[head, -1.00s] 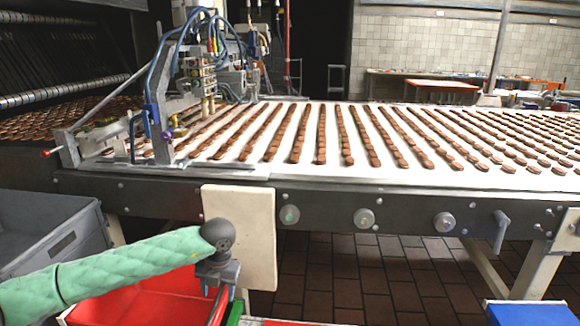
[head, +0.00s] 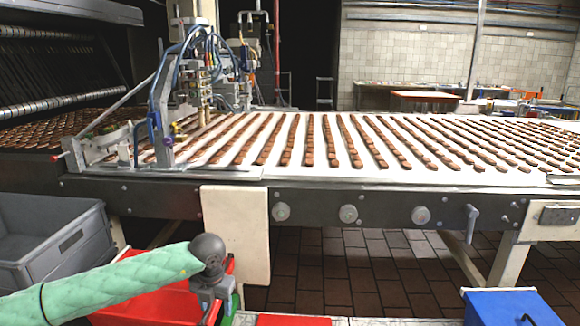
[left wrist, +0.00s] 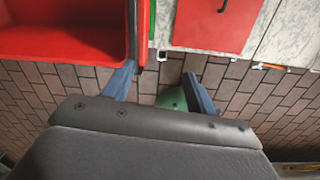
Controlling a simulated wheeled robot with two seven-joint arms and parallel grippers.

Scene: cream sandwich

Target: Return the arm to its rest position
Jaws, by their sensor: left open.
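My left arm comes in from the left in the head view, in a green quilted sleeve. Its left gripper (head: 212,303) points down at the bottom, in front of a cream panel and beside a red bin (head: 150,300). In the left wrist view, the two blue fingers of the left gripper (left wrist: 160,88) stand apart with nothing held between them. The brick floor shows between and beyond them, and a green item lies partly hidden behind the right finger. My right arm and gripper are not in view.
A conveyor (head: 330,180) with rows of brown biscuits spans the back, with a depositing machine (head: 185,100) on it. A grey bin (head: 50,240) stands left and a blue bin (head: 513,308) at bottom right. A red lid-like piece (left wrist: 212,22) lies near the gripper. Open brick floor lies under the conveyor.

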